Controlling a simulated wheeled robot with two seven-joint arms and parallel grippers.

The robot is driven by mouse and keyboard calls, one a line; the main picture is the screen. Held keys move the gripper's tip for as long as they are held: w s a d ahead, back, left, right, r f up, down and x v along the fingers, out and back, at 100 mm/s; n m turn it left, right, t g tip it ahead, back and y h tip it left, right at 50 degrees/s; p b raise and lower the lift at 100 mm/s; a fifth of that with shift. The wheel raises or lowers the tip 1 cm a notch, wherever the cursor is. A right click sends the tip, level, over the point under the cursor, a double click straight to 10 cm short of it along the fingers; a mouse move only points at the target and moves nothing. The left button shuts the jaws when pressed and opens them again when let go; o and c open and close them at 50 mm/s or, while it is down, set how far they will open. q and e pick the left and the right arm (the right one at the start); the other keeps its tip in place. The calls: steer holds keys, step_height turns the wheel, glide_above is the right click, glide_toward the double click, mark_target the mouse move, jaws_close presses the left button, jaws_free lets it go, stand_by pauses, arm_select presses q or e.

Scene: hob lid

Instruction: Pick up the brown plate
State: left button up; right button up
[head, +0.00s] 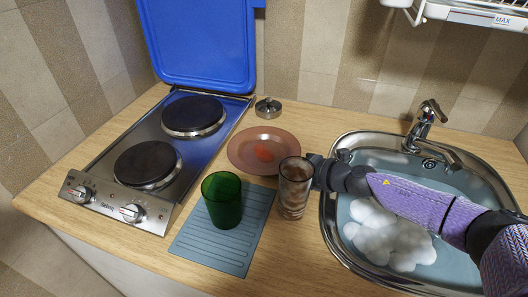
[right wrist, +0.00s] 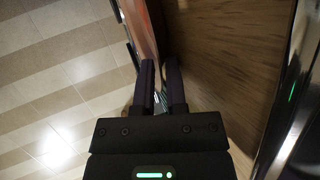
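The brown plate (head: 247,139) lies on the counter behind the green cup and the clear glass, with an orange-red patch in its middle. My right gripper (head: 313,165) reaches in from the right over the sink to the plate's right side, partly hidden by the glass. In the right wrist view its two fingers (right wrist: 161,82) are close together with a narrow gap, and the reddish-brown plate (right wrist: 142,28) shows edge-on just beyond the tips. Whether they grip its rim I cannot tell. My left gripper is not in view.
The clear glass (head: 294,190) stands right beside my right gripper. The green cup (head: 224,205) stands on a blue-grey mat (head: 213,256). The hob (head: 135,128) with its raised blue lid (head: 197,40) is left, a metal pot lid (head: 268,109) behind, the sink (head: 334,237) right.

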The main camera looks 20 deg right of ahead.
jaws_close()
stand_by(1.4)
